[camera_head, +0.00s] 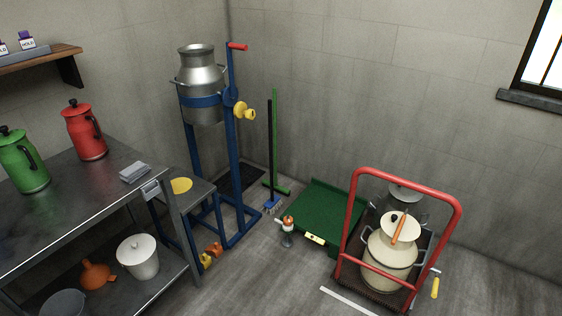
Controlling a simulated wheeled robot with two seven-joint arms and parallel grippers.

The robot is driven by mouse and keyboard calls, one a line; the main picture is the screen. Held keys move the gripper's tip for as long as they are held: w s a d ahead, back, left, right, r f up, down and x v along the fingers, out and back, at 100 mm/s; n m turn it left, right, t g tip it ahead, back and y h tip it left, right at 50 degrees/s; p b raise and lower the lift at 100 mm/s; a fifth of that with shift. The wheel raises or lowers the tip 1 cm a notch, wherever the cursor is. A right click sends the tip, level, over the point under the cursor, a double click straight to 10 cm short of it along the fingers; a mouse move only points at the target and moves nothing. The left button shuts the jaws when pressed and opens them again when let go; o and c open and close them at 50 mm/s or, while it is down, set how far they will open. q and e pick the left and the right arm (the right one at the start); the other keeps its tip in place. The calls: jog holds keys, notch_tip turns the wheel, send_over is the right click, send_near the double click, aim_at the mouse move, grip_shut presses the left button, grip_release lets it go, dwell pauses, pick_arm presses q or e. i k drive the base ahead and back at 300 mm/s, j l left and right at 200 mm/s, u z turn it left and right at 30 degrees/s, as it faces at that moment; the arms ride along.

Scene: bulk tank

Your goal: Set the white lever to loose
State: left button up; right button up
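A yellow-handled piece (435,287) with a pale top is at the right of the red trolley (361,210). Neither of my grippers is in view.
The steel table (60,225) with red (83,130) and green (24,161) jugs fills the left. A metal churn (201,75) hangs in the stand. A cream churn (390,258) stands on the trolley. A green platform (322,212) is behind. The front middle floor is mostly clear.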

aim_at(287, 228)
jog(key=i, duration=0.95)
jog(key=i+l+u, duration=0.15)
jog(key=i, duration=0.8)
